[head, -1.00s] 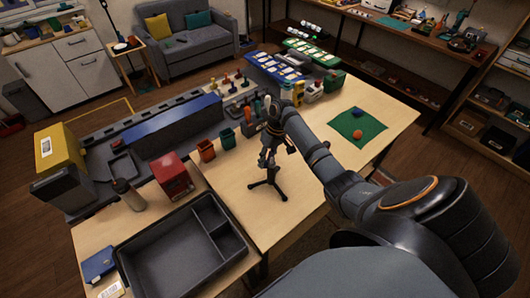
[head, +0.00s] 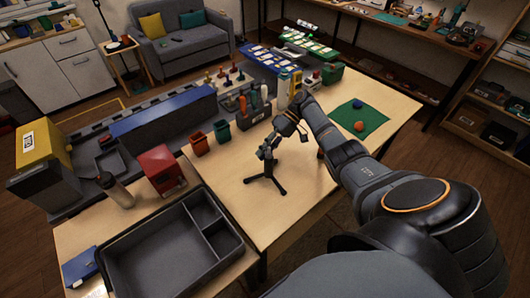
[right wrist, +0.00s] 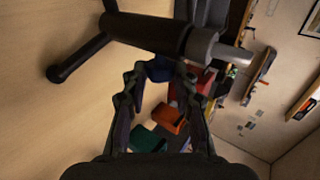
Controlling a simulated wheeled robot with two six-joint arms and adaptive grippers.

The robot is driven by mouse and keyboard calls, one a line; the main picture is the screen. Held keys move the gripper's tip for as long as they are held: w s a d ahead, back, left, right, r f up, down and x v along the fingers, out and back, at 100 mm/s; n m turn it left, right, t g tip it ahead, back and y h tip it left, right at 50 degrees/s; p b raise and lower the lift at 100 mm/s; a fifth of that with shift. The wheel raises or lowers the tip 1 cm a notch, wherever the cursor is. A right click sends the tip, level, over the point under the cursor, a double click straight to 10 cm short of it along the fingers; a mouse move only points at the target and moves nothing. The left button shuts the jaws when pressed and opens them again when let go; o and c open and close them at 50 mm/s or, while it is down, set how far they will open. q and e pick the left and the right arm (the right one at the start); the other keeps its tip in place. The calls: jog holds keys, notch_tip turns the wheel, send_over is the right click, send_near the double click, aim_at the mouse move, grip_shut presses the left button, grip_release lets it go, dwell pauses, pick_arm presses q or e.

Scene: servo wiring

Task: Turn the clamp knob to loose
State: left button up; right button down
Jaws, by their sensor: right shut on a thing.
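The dark clamp stand (head: 265,165) stands upright on splayed feet on the wooden table, near the middle of the head view. In the right wrist view its dark post (right wrist: 150,33) lies across the top, with a grey collar and a metal rod end. My right gripper (head: 272,144) is at the upper part of the stand. In the right wrist view its fingertips (right wrist: 161,72) are either side of a small dark blue piece, the clamp knob (right wrist: 158,70), and shut on it. The knob's setting cannot be read. My left gripper is not in view.
Red and green cups (head: 199,143) and a tool holder (head: 250,112) stand behind the stand. A grey compartment tray (head: 112,280) is at front left, with a red box (head: 160,168) behind it. A green mat (head: 372,125) lies at right. Table around the stand's feet is clear.

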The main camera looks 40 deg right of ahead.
jog(key=shift+s+f, duration=0.1)
jog(key=shift+f, duration=0.05)
jog(key=c, duration=1)
grip_release()
jog(key=shift+c, duration=0.2)
jog(key=v, duration=0.7)
jog(key=shift+d, duration=0.15)
